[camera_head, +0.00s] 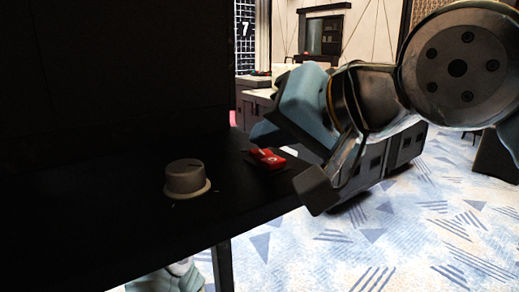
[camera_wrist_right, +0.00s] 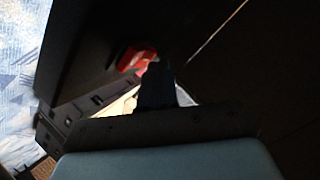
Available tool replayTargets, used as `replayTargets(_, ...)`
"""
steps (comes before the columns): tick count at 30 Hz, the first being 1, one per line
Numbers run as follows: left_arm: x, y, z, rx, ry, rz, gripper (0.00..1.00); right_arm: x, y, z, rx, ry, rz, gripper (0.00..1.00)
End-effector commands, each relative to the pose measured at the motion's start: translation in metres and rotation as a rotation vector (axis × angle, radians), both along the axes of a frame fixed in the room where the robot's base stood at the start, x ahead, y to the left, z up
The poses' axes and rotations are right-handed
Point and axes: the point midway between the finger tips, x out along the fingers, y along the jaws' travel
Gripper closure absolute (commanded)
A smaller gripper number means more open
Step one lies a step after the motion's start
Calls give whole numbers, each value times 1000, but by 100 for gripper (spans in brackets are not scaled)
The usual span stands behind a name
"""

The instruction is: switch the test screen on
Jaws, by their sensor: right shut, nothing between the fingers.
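A small red switch (camera_head: 267,157) with a pale mark sits on the dark shelf (camera_head: 120,215), near its right edge. Whether it is on or off I cannot tell. A large black panel (camera_head: 115,65), seemingly the unlit test screen, rises behind the shelf. My right gripper (camera_head: 264,134) is shut and empty, just behind and above the switch. In the right wrist view its fingertips (camera_wrist_right: 157,88) are close to the red switch (camera_wrist_right: 136,60) and partly overlap it; contact is unclear. My left gripper is not in view.
A grey round knob (camera_head: 187,178) stands on the shelf left of the switch. Patterned blue and white carpet (camera_head: 420,220) lies open to the right. A counter (camera_head: 256,100) and a wall panel stand in the background.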

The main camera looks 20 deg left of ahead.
Motion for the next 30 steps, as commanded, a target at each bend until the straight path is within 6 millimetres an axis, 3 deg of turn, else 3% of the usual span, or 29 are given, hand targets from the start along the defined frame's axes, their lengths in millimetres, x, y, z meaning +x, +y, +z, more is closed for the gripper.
replayTargets(14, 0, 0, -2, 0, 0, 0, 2, 0, 1, -3, -1, 1, 0, 100)
replayTargets(30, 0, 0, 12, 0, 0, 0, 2, -3, -3, 13, -2, 1, -1, 100)
